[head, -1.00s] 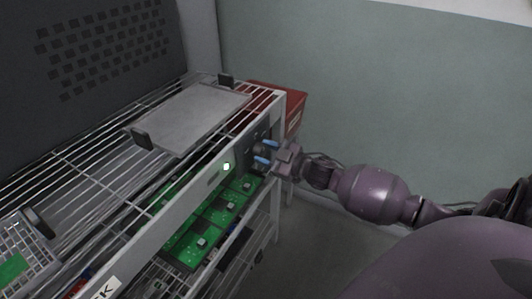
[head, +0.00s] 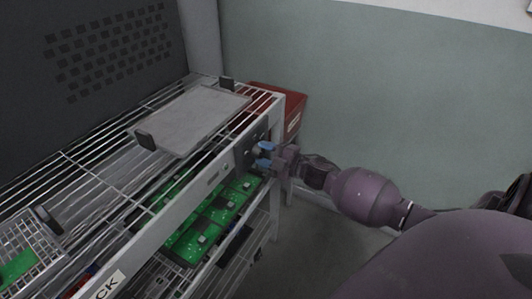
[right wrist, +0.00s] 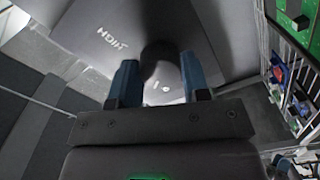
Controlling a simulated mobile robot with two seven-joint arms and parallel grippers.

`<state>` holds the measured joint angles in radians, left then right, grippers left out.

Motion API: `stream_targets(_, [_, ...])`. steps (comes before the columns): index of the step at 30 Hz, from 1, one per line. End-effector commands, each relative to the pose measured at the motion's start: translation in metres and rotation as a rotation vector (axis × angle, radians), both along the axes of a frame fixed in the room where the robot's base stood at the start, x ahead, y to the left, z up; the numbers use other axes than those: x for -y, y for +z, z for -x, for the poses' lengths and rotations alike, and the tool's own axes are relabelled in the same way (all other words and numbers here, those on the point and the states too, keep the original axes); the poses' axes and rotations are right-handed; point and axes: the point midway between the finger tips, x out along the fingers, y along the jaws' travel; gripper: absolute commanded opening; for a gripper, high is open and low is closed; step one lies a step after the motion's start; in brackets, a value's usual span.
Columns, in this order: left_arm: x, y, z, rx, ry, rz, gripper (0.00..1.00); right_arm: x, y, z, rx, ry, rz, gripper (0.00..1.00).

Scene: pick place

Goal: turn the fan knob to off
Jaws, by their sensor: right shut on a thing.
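The fan knob (right wrist: 160,62) is a dark round-ended knob on a dark panel (right wrist: 100,25) in the right wrist view. My right gripper (right wrist: 158,80) has its two blue fingers on either side of the knob and is shut on it. White lettering and a small white mark show on the panel around the knob. In the head view my right gripper (head: 264,154) is at the dark panel (head: 246,150) on the right end of the rack's front rail, and the knob is mostly hidden there. My left gripper is not in view.
The wire rack (head: 75,165) carries a grey tray (head: 195,118) on top and green circuit boards (head: 205,225) below. A red bin (head: 294,108) stands behind its right end. The floor right of the rack (head: 335,240) is clear.

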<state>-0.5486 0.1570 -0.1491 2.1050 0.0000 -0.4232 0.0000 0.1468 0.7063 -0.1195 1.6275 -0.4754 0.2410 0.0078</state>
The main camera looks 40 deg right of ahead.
Motion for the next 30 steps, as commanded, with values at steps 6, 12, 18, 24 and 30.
stream_targets(6, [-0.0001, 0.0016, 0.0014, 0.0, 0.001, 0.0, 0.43, 0.0001, -0.0001, 0.0004, 0.07, 0.0, 0.17, 0.19])
stream_targets(12, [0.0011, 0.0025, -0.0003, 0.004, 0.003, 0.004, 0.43, 0.0, -0.0005, 0.0004, 0.119, 0.0, 0.29, 0.19])
stream_targets(18, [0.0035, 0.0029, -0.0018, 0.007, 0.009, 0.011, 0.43, 0.0001, -0.0007, 0.0005, 0.15, 0.001, 0.367, 0.19])
stream_targets(24, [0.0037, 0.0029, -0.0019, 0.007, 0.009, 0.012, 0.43, 0.0001, -0.0007, 0.0005, 0.165, 0.001, 0.403, 0.19])
stream_targets(30, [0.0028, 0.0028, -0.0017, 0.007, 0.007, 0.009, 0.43, 0.0002, -0.0008, 0.0006, 0.169, 0.001, 0.412, 0.19])
